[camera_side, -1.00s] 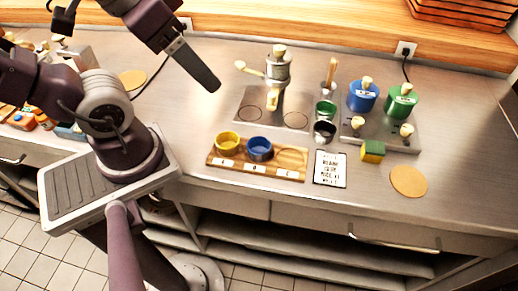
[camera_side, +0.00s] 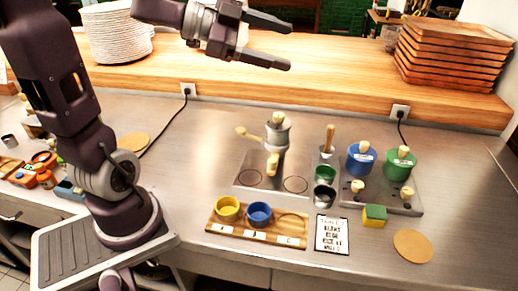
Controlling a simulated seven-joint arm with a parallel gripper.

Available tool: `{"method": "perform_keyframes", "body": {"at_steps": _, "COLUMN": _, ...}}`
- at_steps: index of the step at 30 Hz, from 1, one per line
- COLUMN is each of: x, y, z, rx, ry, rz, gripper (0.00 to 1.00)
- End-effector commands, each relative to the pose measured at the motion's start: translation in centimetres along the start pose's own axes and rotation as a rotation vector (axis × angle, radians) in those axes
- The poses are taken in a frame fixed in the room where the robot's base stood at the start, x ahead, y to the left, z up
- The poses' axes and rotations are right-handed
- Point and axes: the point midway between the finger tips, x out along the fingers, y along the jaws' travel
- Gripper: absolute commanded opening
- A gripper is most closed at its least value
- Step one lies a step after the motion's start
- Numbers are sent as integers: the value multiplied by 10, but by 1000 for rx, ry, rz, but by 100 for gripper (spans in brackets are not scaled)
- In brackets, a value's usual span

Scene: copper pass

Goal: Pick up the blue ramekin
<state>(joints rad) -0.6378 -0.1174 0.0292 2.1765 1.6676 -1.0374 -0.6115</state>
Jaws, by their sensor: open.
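The blue ramekin (camera_side: 259,214) sits upright in the middle place of a wooden tray (camera_side: 212,228) near the counter's front. A yellow ramekin (camera_side: 228,208) stands in the place to its left, and the right-hand place, a ring marked C, is empty. My gripper (camera_side: 288,46) is high up, well above and behind the tray, in front of the wooden shelf in the picture. Its two fingers are spread apart and point right, with nothing between them.
Behind the tray stands a metal press with a wooden handle (camera_side: 276,135).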

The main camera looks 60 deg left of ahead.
Motion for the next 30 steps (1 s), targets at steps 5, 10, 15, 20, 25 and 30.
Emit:
{"method": "perform_keyframes", "body": {"at_steps": 5, "x": -31, "y": 61, "z": 16, "rx": -114, "ry": 64, "rz": 342, "gripper": 74}}
{"method": "perform_keyframes", "body": {"at_steps": 10, "x": -82, "y": 107, "z": 20, "rx": -273, "ry": 113, "rz": 642, "gripper": 74}}
{"method": "perform_keyframes", "body": {"at_steps": 15, "x": -72, "y": 146, "z": 66, "rx": -313, "ry": 125, "rz": 692, "gripper": 74}}
{"method": "perform_keyframes", "body": {"at_steps": 20, "x": -54, "y": 175, "z": 112, "rx": -309, "ry": 125, "rz": 690, "gripper": 74}}
{"method": "perform_keyframes", "body": {"at_steps": 25, "x": -35, "y": 206, "z": 161, "rx": -306, "ry": 125, "rz": 689, "gripper": 74}}
{"method": "perform_keyframes", "body": {"at_steps": 30, "x": -20, "y": 230, "z": 200, "rx": -297, "ry": 123, "rz": 686, "gripper": 74}}
